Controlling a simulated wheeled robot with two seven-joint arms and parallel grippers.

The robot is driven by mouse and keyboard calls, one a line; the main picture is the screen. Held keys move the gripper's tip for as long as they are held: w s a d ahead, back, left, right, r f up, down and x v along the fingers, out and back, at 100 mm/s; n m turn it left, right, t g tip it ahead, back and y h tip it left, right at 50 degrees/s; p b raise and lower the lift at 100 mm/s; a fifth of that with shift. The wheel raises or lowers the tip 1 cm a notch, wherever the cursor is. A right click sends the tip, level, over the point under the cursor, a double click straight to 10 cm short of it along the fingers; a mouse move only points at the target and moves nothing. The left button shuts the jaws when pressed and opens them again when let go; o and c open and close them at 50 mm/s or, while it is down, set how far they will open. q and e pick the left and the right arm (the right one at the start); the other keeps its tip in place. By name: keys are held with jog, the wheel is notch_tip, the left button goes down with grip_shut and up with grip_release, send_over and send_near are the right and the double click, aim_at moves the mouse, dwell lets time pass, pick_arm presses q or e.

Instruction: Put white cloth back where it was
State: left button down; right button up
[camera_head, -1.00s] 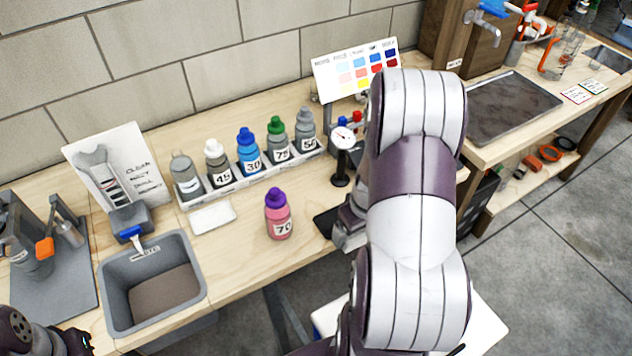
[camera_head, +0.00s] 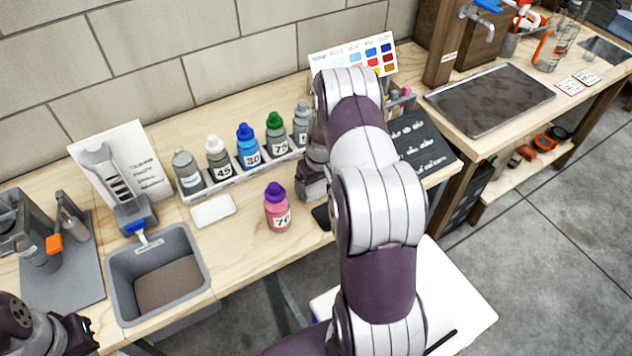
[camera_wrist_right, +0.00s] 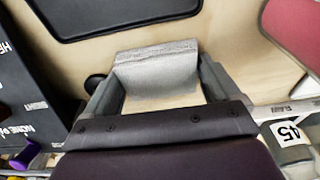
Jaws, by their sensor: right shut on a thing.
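A pale grey-white cloth (camera_wrist_right: 158,68) sits between the two fingers of my right gripper (camera_wrist_right: 160,88) in the right wrist view, with bare wood behind it. In the head view my right gripper (camera_head: 314,178) is partly hidden by my arm, at the right end of the bottle rack, and the cloth in it cannot be made out. A flat white pad (camera_head: 213,210) lies on the bench in front of the rack, left of the gripper. My left gripper (camera_head: 84,332) is at the lower left corner, its jaws unclear.
The rack (camera_head: 243,174) holds several numbered bottles. A pink bottle (camera_head: 277,212) marked 70 stands in front of it. A grey basin (camera_head: 205,268) is at the left. A black labelled board (camera_head: 425,148) and a colour chart (camera_head: 385,55) are beyond my right arm.

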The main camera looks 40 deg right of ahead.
aim_at(320, 190)
jog(key=shift+s+a+f, duration=0.1)
jog(key=o, duration=0.7)
jog(key=shift+o, duration=0.2)
notch_tip(320, 190, up, 12)
jog(key=s, duration=0.1)
jog(key=shift+s+b, duration=0.4)
jog(key=shift+b, duration=0.05)
